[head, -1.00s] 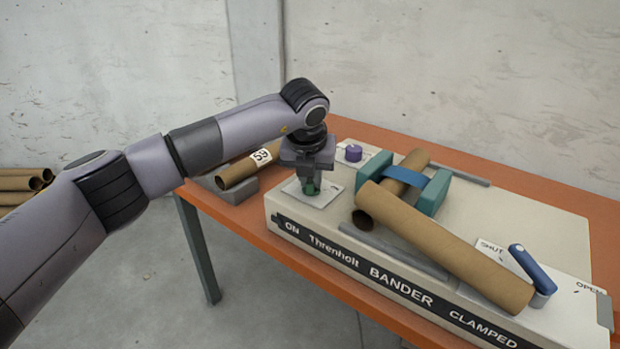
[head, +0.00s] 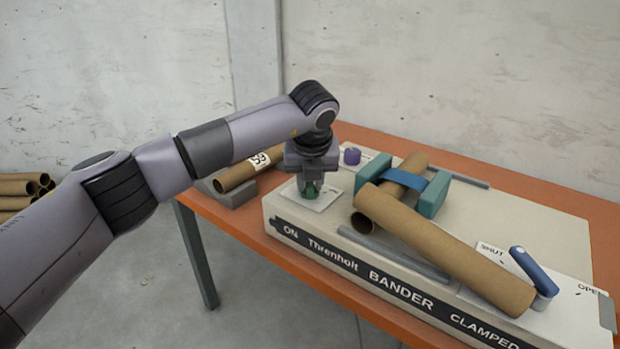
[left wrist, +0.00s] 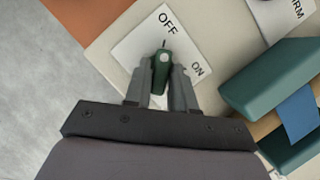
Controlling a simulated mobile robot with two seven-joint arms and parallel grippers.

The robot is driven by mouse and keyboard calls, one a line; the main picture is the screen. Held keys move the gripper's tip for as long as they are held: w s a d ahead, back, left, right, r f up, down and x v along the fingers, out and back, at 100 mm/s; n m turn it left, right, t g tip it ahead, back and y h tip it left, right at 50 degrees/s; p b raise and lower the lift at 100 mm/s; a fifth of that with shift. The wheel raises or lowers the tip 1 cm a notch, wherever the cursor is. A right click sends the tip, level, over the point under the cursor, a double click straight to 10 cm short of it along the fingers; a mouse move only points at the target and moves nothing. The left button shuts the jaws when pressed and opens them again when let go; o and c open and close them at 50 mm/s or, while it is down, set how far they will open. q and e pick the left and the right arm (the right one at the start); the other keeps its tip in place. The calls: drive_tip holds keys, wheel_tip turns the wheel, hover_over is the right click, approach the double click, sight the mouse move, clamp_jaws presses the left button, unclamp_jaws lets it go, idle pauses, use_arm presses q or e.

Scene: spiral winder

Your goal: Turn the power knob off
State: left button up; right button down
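The green power knob (left wrist: 161,72) stands on a white plate (left wrist: 135,52) marked OFF and ON. Its white-dotted end points up toward the tick by OFF in the left wrist view. My left gripper (left wrist: 161,73) reaches down with one finger on each side of the knob, close against it. In the head view the left gripper (head: 311,188) is over the plate at the machine's left end, mostly covering the green knob (head: 311,190). My right gripper is not in view.
A purple knob (head: 352,156) stands behind the gripper. To the right are teal blocks (head: 433,195) with a blue band, a long cardboard tube (head: 445,245) and a blue lever (head: 533,270). A tube marked 59 (head: 238,174) lies left of the machine.

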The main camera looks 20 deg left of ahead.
use_arm(q)
drive_tip(key=shift+o, duration=0.8)
drive_tip(key=shift+f, duration=0.1)
drive_tip(key=shift+r, duration=0.4)
drive_tip(key=a+v, duration=0.1)
drive_tip(key=v, duration=0.5)
drive_tip(key=shift+s+d+r, duration=0.2)
drive_tip(key=shift+s+d, duration=0.05)
drive_tip(key=shift+d, duration=0.3)
drive_tip(key=shift+f, duration=0.1)
